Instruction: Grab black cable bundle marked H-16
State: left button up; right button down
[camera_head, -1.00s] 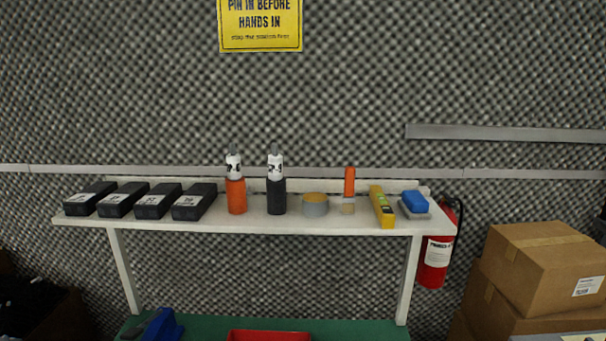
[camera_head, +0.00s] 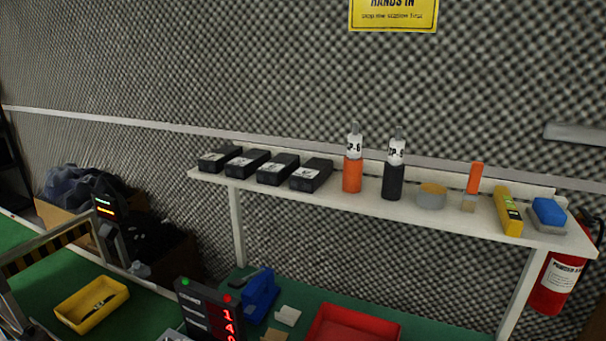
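I cannot make out any cable bundle marked H-16. A small dark item (camera_head: 104,303) lies in a yellow tray (camera_head: 72,316) at the lower left, too small to identify. Several black boxes with white labels, among them the rightmost box (camera_head: 311,175), stand on the white shelf (camera_head: 450,222); their labels are not legible. Neither of my grippers is in view.
An orange bottle (camera_head: 352,174) and a black bottle (camera_head: 393,179) stand on the shelf. Below are a green bench top (camera_head: 135,318), a red tray (camera_head: 352,326), a blue tool (camera_head: 260,293) and a display with red digits (camera_head: 208,314). A fire extinguisher (camera_head: 556,284) hangs right.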

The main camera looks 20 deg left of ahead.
aim_at(101, 304)
jog(key=u, duration=2.05)
jog(key=z, duration=1.25)
jog(key=i+j+z, duration=0.1)
jog(key=j+z, duration=0.75)
jog(key=k+j+z, duration=0.1)
jog(key=j+z, duration=0.35)
jog(key=k+j+z, duration=0.15)
jog(key=j+z, duration=0.25)
jog(key=j, duration=0.15)
jog(key=k+j+z, duration=0.15)
jog(key=j, duration=0.35)
jog(key=k+j+z, duration=0.1)
jog(key=k+j, duration=0.2)
jog(key=j, duration=0.2)
jog(key=k+j+z, duration=0.15)
jog(key=k+j, duration=0.15)
jog(key=j, duration=0.15)
jog(key=k+j+z, duration=0.1)
jog(key=k+j, duration=0.15)
jog(key=j, duration=0.2)
